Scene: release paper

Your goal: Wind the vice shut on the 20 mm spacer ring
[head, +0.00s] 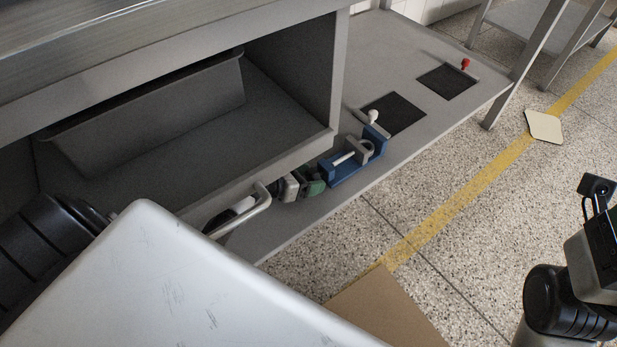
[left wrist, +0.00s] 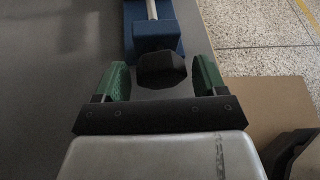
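The blue vice (head: 345,173) stands on the grey bench top, with a light screw rod and a pale grey rounded piece at its far end. I cannot tell whether that piece is the spacer ring. In the left wrist view, the blue vice block (left wrist: 155,38) lies ahead, with a black knob (left wrist: 161,72) at its near end. My left gripper (head: 314,186) is at the vice's near end. Its green fingers stand open on either side of the knob, with small gaps. My right gripper (head: 597,192) is at the right edge, away from the bench; its fingers are unclear.
Two dark mats (head: 398,111) (head: 446,82), a white knob (head: 373,116) and a red knob (head: 466,63) are farther along the bench. The bench's right edge is close to the vice.

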